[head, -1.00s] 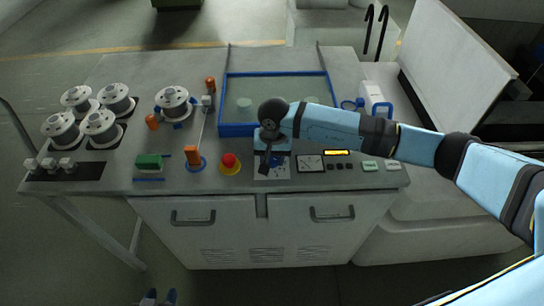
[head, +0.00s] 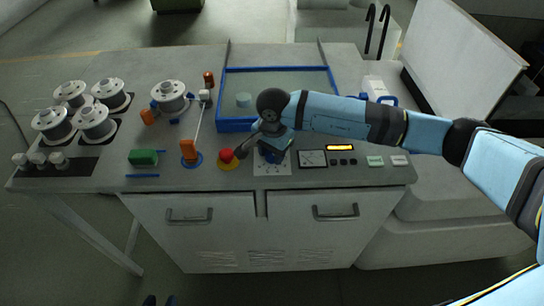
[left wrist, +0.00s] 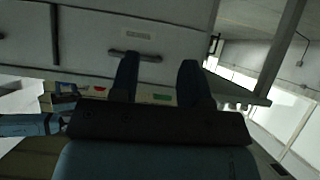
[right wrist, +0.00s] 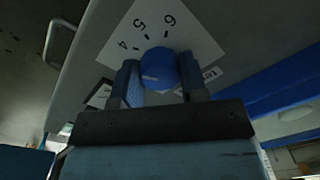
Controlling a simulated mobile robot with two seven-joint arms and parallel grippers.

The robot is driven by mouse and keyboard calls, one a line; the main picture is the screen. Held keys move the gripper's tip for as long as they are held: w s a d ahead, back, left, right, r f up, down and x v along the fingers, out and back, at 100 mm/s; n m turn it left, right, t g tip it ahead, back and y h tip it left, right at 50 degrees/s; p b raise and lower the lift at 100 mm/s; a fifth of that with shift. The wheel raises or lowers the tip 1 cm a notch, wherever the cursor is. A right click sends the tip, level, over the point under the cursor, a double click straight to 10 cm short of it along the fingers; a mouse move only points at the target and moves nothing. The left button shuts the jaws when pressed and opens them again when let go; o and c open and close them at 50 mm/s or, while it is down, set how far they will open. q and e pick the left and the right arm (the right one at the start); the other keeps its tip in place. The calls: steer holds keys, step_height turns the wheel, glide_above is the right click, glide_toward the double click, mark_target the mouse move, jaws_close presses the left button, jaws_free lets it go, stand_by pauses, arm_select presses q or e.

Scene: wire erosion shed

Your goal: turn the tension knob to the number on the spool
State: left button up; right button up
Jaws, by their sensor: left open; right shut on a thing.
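The blue tension knob (right wrist: 158,68) sits on a white dial plate (right wrist: 196,38) marked 4, 5 and 6 in the right wrist view; its other numbers are hidden. My right gripper (right wrist: 160,78) is shut on the knob, one finger on each side. A pale mark shows on the knob, but I cannot tell which number it meets. In the head view the right hand (head: 272,140) covers most of the knob above the dial plate (head: 272,168). A spool (head: 170,95) is mounted on the machine top; its number is unreadable. My left gripper (left wrist: 157,80) is open and empty, in front of the cabinet.
Several spools (head: 92,121) stand at the left. A red stop button (head: 227,156), an orange post (head: 189,151) and a green block (head: 143,157) lie left of the dial. A gauge (head: 312,158) is right of it, and a blue-rimmed tank (head: 221,98) behind.

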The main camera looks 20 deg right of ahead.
mark_target(272, 154)
steer(key=m+b, duration=0.1)
steer(key=m, duration=0.1)
steer(key=shift+f+m+b, duration=0.1)
steer(key=shift+m+b, duration=0.25)
steer(key=shift+m, duration=0.05)
steer(key=shift+m+b, duration=0.45)
steer(key=shift+m, duration=0.45)
steer(key=m+b, duration=0.1)
steer(key=m, duration=0.2)
arm_select(q)
steer(key=f, duration=0.2)
steer(key=f+b, duration=0.1)
steer(key=shift+w+d+f, duration=0.2)
steer(key=shift+f, duration=0.15)
arm_select(e)
steer(key=shift+m, duration=0.6)
arm_select(q)
steer(key=shift+w, duration=0.1)
steer(key=shift+f, duration=0.15)
arm_select(e)
steer(key=o, duration=0.9)
arm_select(q)
steer(key=shift+f+b, duration=0.15)
steer(key=shift+b, duration=0.2)
arm_select(e)
step_height(272, 154, up, 14)
steer(key=shift+s+r, duration=0.1)
steer(key=shift+s, duration=0.05)
